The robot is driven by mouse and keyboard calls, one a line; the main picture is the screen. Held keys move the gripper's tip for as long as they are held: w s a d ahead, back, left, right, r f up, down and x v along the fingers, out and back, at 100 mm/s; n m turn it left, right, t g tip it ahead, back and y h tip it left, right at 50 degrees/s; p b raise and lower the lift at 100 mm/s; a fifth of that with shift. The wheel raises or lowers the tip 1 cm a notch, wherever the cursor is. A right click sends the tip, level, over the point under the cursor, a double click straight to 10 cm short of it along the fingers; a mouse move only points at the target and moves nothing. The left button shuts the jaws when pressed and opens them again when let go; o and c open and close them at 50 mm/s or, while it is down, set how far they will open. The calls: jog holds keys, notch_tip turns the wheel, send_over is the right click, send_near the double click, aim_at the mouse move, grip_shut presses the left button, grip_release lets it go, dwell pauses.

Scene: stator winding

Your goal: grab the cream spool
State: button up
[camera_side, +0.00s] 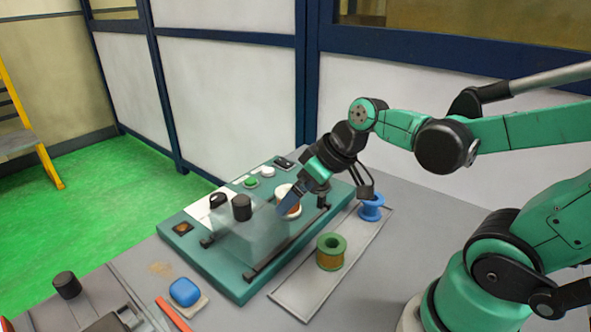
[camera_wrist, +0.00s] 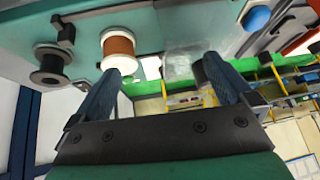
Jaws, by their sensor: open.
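The cream spool (camera_side: 283,191), wound with copper-brown wire, stands on the teal machine (camera_side: 228,278) in the side view, partly hidden by my gripper. In the wrist view the cream spool (camera_wrist: 119,46) shows its pale flanges at upper left. My gripper (camera_wrist: 161,64) is open, with two blue fingers spread and nothing held between them. The left finger overlaps the spool's lower edge in that picture, so the spool is not centred between the fingers. In the side view my gripper (camera_side: 290,205) is tilted down right beside the spool. I cannot tell whether they touch.
A green spool (camera_side: 331,244) and a blue spool (camera_side: 371,213) stand on a grey mat (camera_side: 300,293) to the right. A black spool-like part (camera_wrist: 49,66) is near the cream spool.

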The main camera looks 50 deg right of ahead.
aim_at(283, 194)
jog(key=d+y, duration=0.1)
jog(key=w+d+f+n+y, duration=0.1)
jog(key=w+d+f+n+t, duration=0.1)
jog(key=d, duration=0.1)
jog(key=shift+d+y, duration=0.1)
jog(key=shift+y, duration=0.3)
jog(key=d+n+t+y, duration=0.1)
jog(key=d+f+n+t, duration=0.1)
jog(key=d, duration=0.1)
jog(key=shift+d+n+y, duration=0.25)
jog(key=shift+n+y, duration=0.05)
jog(key=shift+y, duration=0.1)
jog(key=shift+s+d+n+t+y, duration=0.15)
jog(key=shift+d+n+t+y, duration=0.15)
jog(key=shift+d+n+t, duration=0.15)
jog(key=shift+x, duration=2.75)
jog(key=shift+d+r, duration=0.1)
jog(key=c, duration=1.3)
